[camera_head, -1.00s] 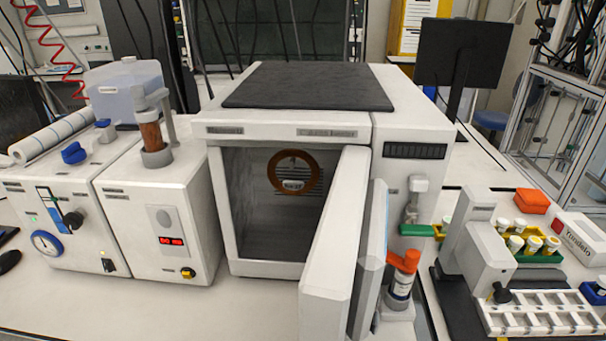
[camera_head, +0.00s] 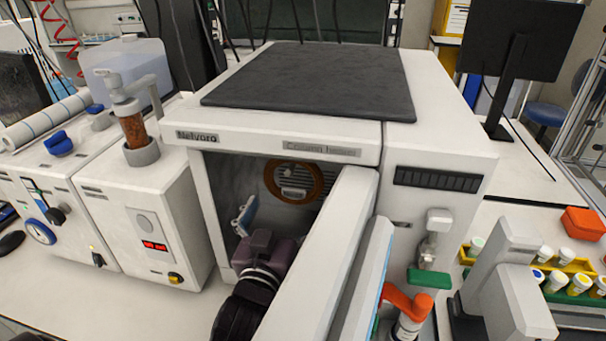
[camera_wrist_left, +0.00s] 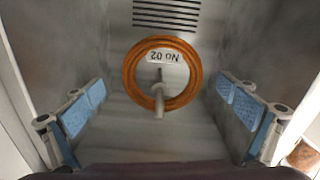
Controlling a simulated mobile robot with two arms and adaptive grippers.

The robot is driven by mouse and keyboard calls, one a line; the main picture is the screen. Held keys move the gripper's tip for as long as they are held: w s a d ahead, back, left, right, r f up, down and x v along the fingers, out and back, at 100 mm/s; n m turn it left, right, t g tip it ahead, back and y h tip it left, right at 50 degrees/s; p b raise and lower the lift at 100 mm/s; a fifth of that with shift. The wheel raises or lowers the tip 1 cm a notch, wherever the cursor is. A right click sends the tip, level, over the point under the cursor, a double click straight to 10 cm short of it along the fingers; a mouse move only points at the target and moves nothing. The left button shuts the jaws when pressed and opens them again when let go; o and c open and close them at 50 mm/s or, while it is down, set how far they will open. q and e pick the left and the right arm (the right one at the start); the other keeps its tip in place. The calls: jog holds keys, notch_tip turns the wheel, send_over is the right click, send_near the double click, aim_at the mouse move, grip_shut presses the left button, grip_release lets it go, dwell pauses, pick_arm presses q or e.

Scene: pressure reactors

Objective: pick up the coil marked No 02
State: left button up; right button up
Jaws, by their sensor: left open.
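The copper-brown coil (camera_head: 317,182) hangs inside the open oven chamber, against its back. In the left wrist view the coil (camera_wrist_left: 130,72) shows as a ring with a white label that reads No 02, upside down. A pale peg (camera_wrist_left: 158,98) sticks out through the ring. My left gripper (camera_head: 268,225) is at the chamber opening, below and in front of the coil. Its blue-padded fingers (camera_wrist_left: 163,115) are spread wide to both sides of the coil, with nothing between them and apart from it. My right gripper is in neither view.
The open oven door (camera_head: 325,265) stands just right of my left gripper. The chamber walls are close on both sides. A white unit with a red display (camera_head: 155,246) is left of the oven.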

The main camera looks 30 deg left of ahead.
aim_at(294, 189)
pick_arm(q)
jog(key=p+x, duration=0.1)
jog(key=x, duration=0.1)
jog(key=p+x, duration=0.1)
jog(key=x, duration=0.2)
jog(key=shift+w+a+r+p, duration=0.2)
jog(key=shift+w+r+p, duration=0.2)
jog(key=shift+a, duration=0.15)
jog(key=c, duration=0.9)
jog(key=shift+c, duration=0.3)
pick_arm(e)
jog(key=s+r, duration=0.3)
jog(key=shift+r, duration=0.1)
